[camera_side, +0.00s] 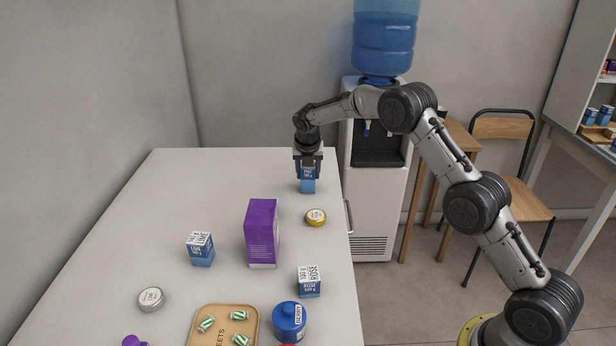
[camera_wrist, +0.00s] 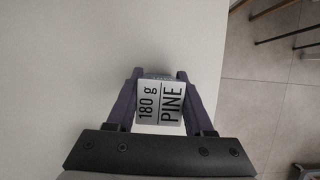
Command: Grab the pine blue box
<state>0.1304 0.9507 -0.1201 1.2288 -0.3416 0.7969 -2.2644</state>
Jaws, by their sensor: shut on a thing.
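The pine blue box (camera_side: 308,185) is near the far right corner of the white table in the side view. In the wrist view its white top (camera_wrist: 160,103) reads "180 g PINE". My gripper (camera_side: 308,168) comes down on it from above. In the wrist view the two fingers of my gripper (camera_wrist: 160,95) sit one on each side of the box and are shut on it. In the side view the fingers cover part of its upper half. I cannot tell whether its base touches the table.
A yellow tin (camera_side: 316,217), a tall purple box (camera_side: 261,233), a blue rose box (camera_side: 309,281) and another blue box (camera_side: 200,249) stand nearer the camera. A silver tin (camera_side: 151,299), a blue jar (camera_side: 289,322) and a wooden sweets tray (camera_side: 252,318) are at the front. A water cooler (camera_side: 371,220) stands beyond the right edge.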

